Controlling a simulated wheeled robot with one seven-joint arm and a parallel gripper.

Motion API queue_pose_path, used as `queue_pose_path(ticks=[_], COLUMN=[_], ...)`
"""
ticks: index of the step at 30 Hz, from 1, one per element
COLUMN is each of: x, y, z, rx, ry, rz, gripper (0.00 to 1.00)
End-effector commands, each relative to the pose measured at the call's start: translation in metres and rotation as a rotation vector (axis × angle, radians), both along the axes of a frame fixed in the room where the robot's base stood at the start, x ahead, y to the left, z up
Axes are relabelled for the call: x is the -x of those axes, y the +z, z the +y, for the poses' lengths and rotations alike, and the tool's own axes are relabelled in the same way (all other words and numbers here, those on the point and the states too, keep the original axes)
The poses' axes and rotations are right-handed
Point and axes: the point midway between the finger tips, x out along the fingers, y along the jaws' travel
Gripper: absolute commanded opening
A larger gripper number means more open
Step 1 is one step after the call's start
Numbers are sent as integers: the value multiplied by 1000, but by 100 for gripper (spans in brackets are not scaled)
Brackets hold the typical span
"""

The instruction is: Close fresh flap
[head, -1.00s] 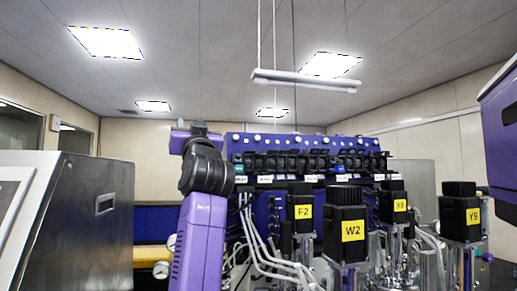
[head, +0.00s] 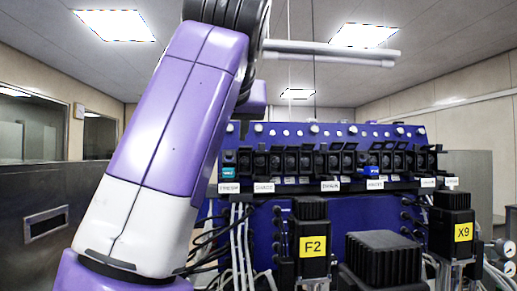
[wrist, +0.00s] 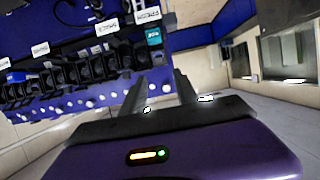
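The row of black pump-like units with flaps (head: 312,162) runs along the blue panel. Its left end unit (head: 228,158) has a teal block (head: 228,172) and a white label that seems to read FRESH (head: 229,188). In the wrist view, which is turned over, the teal block (wrist: 154,39) and the FRESH label (wrist: 147,15) are at top centre. Whether this unit's flap is open or closed is hard to tell. My gripper (wrist: 160,83) has its two fingers apart and empty, pointing toward this end unit and apparently short of it. The head view does not show the fingers.
My arm covers the left of the head view. Motors F2 (head: 312,243) and X9 (head: 453,228) stand before the panel, with another black motor (head: 384,258) between them. Tubes (head: 240,245) hang below the units. A hanging bar (head: 330,52) is overhead.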

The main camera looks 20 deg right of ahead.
Motion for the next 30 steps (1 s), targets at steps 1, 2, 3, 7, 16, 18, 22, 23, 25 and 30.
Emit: queue_pose_path(ticks=[1,2,3,7,16,18,22,23,25,30], x=[1,0,-1,-14,-53,-59,-66,-67,-68,-67], y=[-3,-5,-6,-10,-26,-30,-34,-34,-35,-35], z=[1,1,0,-4,-17,-19,-21,-21,-21,-21], rx=[-3,-4,-5,-3,-3,-3,-3,-3,-3,-3], ry=[1,2,3,4,4,4,5,5,5,5], rz=[14,19,24,25,23,23,21,21,21,20], gripper=[36,36,36,36,36,36,36,36,36,36])
